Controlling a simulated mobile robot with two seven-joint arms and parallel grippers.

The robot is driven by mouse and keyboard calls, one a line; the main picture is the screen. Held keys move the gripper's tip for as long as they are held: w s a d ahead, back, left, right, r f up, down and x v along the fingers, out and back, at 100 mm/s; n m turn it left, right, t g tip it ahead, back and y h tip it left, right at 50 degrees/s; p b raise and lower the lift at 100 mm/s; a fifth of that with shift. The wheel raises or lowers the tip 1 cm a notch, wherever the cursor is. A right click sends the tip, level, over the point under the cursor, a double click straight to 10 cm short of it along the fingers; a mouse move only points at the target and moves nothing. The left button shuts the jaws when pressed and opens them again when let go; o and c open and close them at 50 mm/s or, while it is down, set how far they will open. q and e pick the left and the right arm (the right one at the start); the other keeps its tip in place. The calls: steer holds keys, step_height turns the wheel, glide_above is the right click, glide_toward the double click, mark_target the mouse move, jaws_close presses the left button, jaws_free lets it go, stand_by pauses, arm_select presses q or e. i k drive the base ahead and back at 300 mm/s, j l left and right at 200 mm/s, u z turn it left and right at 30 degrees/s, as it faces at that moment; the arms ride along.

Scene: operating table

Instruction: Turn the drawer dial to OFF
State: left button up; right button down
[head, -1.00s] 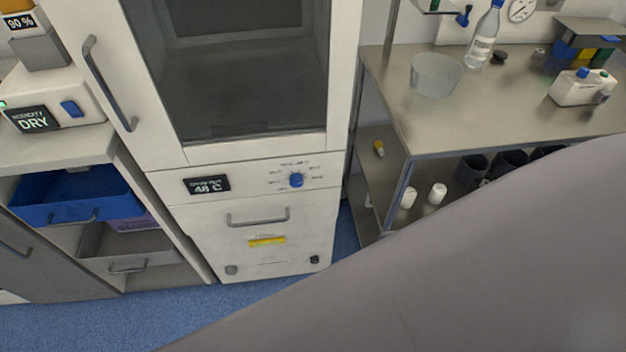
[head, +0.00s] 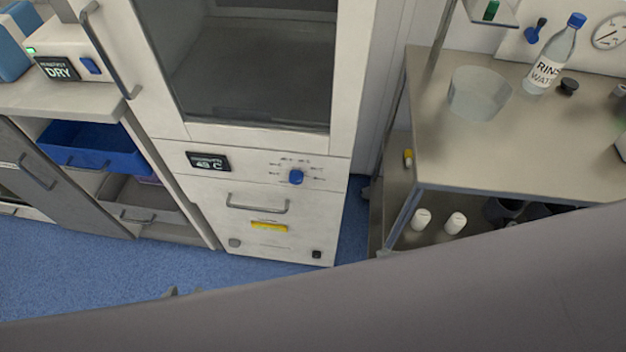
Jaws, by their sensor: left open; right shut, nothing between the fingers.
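The blue drawer dial (head: 296,177) is on the right of the white cabinet's control panel, with a ring of small printed marks around it that are too blurred to read. I cannot tell which mark it points to. A dark display (head: 207,161) left of it shows a temperature, roughly 48 C. Below is the drawer front (head: 222,212) with a grey bar handle (head: 257,204) and a yellow label; it looks closed. Neither gripper can be made out. A large grey part of my own body fills the bottom, and a small grey shape pokes over its edge at lower left.
A steel bench (head: 480,155) with a rinse bottle (head: 553,58) and a clear tub (head: 479,92) stands at the right. A humidity unit (head: 75,48) and blue bin (head: 95,145) are at the left. Blue floor (head: 90,265) is clear before the cabinet.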

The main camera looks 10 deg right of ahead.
mark_target(296, 177)
steer(key=l, duration=0.7)
steer(key=i+l, duration=0.1)
steer(key=l, duration=0.55)
